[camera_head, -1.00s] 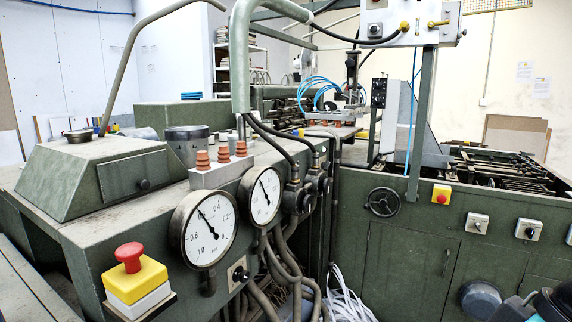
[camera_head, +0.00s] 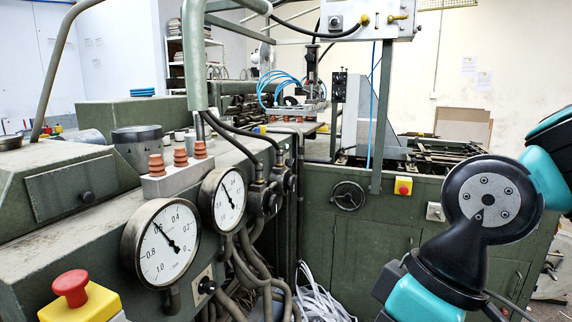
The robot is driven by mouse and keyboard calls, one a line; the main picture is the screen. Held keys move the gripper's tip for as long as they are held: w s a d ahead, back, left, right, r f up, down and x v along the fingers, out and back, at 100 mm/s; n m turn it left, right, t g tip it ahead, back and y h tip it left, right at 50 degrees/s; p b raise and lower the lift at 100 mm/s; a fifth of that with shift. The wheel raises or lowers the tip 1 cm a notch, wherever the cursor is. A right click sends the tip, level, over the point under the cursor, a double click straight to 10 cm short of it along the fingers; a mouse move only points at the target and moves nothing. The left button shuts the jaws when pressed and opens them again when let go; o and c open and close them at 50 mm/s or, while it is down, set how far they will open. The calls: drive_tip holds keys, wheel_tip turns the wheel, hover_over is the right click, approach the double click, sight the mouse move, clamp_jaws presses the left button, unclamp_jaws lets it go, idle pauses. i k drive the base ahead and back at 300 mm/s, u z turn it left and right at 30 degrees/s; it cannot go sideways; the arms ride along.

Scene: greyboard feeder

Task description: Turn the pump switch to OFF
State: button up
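A black rotary switch (camera_head: 206,286) on a pale plate sits on the left machine's side, below the two gauges. Another small switch (camera_head: 435,212) on a light plate is on the green front panel at the right, just left of my arm. No label is readable, so I cannot tell which is the pump switch, nor read either setting. My teal and black arm covers the right part of the panel. The fingers of my gripper do not show. Nothing visible touches either switch.
A red emergency button (camera_head: 71,287) on a yellow box is at the lower left. Two round gauges, the nearer one (camera_head: 162,243) larger, jut from the machine. Hoses and loose white cables (camera_head: 318,297) hang between the machines. A handwheel (camera_head: 348,197) sits on the right panel.

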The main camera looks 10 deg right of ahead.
sight(288, 162)
drive_tip(key=z, duration=0.6)
drive_tip(key=i, duration=0.6)
drive_tip(key=z, duration=0.9)
drive_tip(key=i, duration=0.7)
drive_tip(key=u, duration=0.45)
drive_tip(key=i, duration=0.95)
drive_tip(key=u, duration=0.8)
